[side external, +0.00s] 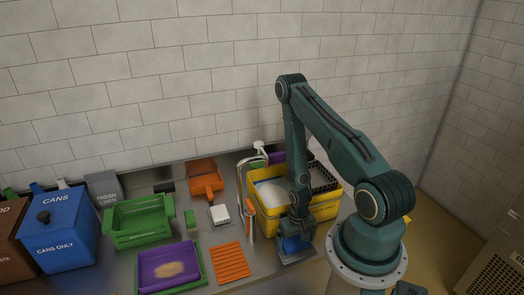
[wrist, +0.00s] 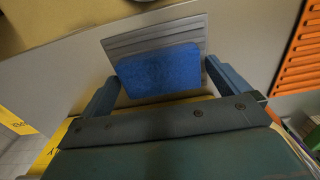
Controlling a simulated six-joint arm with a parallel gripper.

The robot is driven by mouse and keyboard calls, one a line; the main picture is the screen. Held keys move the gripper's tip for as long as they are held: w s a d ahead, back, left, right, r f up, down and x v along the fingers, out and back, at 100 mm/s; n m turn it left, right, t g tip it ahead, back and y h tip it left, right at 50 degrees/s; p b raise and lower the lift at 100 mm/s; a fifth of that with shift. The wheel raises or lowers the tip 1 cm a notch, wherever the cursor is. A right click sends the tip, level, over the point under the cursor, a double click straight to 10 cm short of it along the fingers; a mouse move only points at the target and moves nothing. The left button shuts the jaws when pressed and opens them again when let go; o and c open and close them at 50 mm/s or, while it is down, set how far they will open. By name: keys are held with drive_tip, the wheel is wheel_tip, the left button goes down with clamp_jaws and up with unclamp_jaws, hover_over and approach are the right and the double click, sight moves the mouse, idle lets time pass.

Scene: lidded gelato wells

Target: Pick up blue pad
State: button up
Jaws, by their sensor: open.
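The blue pad (wrist: 160,72) lies on a grey ridged holder in the wrist view, between the two fingers of my gripper (wrist: 158,88). The fingers stand apart on its left and right sides, and I cannot tell whether either touches it. In the side external view the blue pad (side external: 291,244) shows low at the front of the yellow bin, partly hidden by my gripper (side external: 295,238), which points down over it.
The grey ridged holder (wrist: 150,36) sits under the pad. A yellow bin (side external: 268,226) stands close behind my gripper. An orange ridged mat (side external: 230,262), a purple tray (side external: 168,266) and a faucet (side external: 241,180) are to the left.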

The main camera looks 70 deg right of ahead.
sight(295, 241)
drive_tip(key=shift+f, duration=0.25)
idle(0.3)
drive_tip(key=c, duration=0.8)
drive_tip(key=shift+r, duration=0.2)
wheel_tip(295, 241, up, 20)
drive_tip(key=shift+f, duration=0.2)
idle(0.6)
drive_tip(key=shift+w, duration=0.1)
idle(0.5)
